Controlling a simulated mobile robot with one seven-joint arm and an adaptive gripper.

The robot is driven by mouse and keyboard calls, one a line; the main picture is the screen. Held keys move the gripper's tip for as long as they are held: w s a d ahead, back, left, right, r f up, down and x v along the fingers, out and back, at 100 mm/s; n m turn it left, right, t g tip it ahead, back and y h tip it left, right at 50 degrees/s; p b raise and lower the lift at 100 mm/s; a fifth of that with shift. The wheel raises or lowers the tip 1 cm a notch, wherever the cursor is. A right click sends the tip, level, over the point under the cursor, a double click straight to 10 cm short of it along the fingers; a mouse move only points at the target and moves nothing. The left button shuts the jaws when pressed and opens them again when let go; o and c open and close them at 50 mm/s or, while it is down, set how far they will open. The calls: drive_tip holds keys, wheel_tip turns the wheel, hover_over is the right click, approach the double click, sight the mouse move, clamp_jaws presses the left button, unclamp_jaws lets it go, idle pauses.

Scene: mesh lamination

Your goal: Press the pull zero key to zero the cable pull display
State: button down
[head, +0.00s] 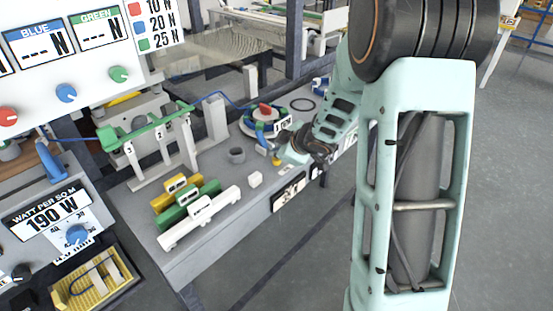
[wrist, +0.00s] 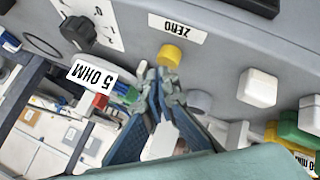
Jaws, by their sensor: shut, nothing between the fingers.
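The yellow round key (wrist: 168,57) sits beside a ZERO label (wrist: 178,28), seen upside down in the wrist view. In the head view the yellow key (head: 276,160) is at the bench edge, just left of my gripper (head: 284,155). My gripper (wrist: 157,78) is shut and empty in the wrist view. Its fingertips overlap the picture's lower edge of the key; I cannot tell whether they touch it. A display plate (head: 289,190) is on the bench's front face; its reading is too small to be sure of.
A white block (head: 256,179) and yellow, green and white bars (head: 200,217) lie left of the key. Open floor lies to the right.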

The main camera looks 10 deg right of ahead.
sight(278, 160)
drive_tip(key=shift+f+b, duration=0.4)
drive_tip(key=shift+f, duration=0.15)
idle(0.6)
drive_tip(key=shift+r+p, duration=0.95)
drive_tip(key=shift+p, duration=0.1)
wheel_tip(278, 160, up, 5)
drive_tip(key=p, duration=0.5)
drive_tip(key=shift+r, duration=0.1)
